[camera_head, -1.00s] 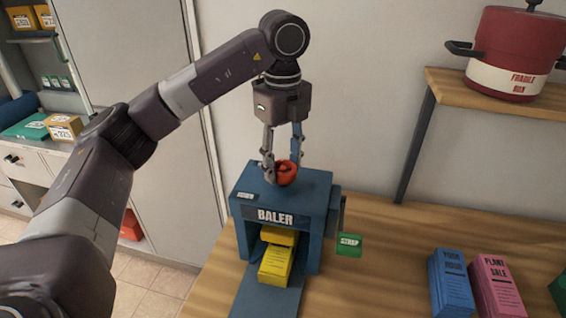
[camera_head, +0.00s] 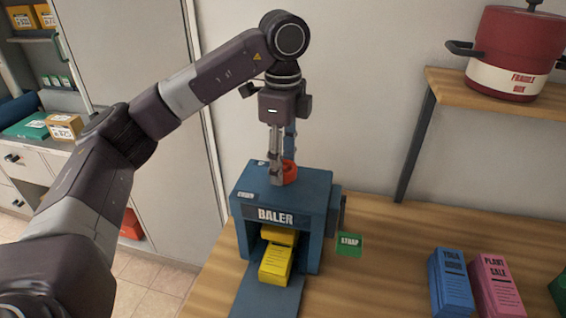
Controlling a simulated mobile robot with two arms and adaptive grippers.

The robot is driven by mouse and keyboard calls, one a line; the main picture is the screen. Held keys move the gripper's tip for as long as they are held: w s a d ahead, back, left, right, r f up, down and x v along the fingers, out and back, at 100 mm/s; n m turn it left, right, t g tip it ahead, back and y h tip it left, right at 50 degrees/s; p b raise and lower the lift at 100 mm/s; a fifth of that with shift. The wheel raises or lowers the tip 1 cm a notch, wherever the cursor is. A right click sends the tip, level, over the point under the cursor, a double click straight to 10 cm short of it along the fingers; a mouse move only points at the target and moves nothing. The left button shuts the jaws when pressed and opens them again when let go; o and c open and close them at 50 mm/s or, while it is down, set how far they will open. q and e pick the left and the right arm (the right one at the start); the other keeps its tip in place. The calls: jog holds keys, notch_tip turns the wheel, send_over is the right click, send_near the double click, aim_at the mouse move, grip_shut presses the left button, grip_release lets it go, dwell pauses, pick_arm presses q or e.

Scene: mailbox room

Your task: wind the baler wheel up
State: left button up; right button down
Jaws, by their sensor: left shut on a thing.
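The blue baler (camera_head: 318,196) stands on the wooden table with its label facing me. Its red-orange wheel (camera_head: 291,174) sits on top. My left gripper (camera_head: 282,174) comes straight down from above and is shut on the wheel, its fingers hiding part of it. Yellow packets (camera_head: 275,264) lie in the baler's mouth and on its blue front ramp (camera_head: 262,295). A green strap tag (camera_head: 348,244) is at the baler's right side. My right gripper is out of view.
A blue box (camera_head: 450,283) and a pink box (camera_head: 495,287) stand on the table (camera_head: 390,255) at right. A red pot (camera_head: 513,50) sits on a wooden shelf (camera_head: 493,97) above.

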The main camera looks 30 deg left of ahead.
pick_arm(q)
jog(key=shift+w+r, duration=0.1)
jog(key=o, duration=1.2)
jog(key=shift+c, duration=0.2)
notch_tip(320, 180, up, 12)
dwell(0.3)
